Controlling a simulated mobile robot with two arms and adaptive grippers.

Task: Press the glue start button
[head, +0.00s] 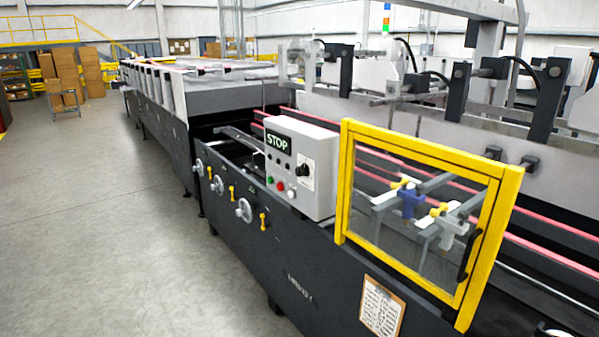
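A light grey control box (318,150) stands on the near edge of the dark folder gluer, left of the yellow-framed guard. Its display (278,142) reads STOP. Low on the same face is a row with a green button (270,180), a red button (280,186) and a pale button (291,194). A black rotary knob (304,170) sits to their upper right. I cannot read any label that names the glue start button. Neither of my grippers shows in the head view, and nothing is seen touching the box.
The yellow-framed clear guard (348,190) stands right of the box, with blue and white parts behind it. Handwheels (244,210) and yellow levers stick out of the machine's side below the box. A clipboard (381,306) hangs lower right. The grey floor (110,220) at left is clear.

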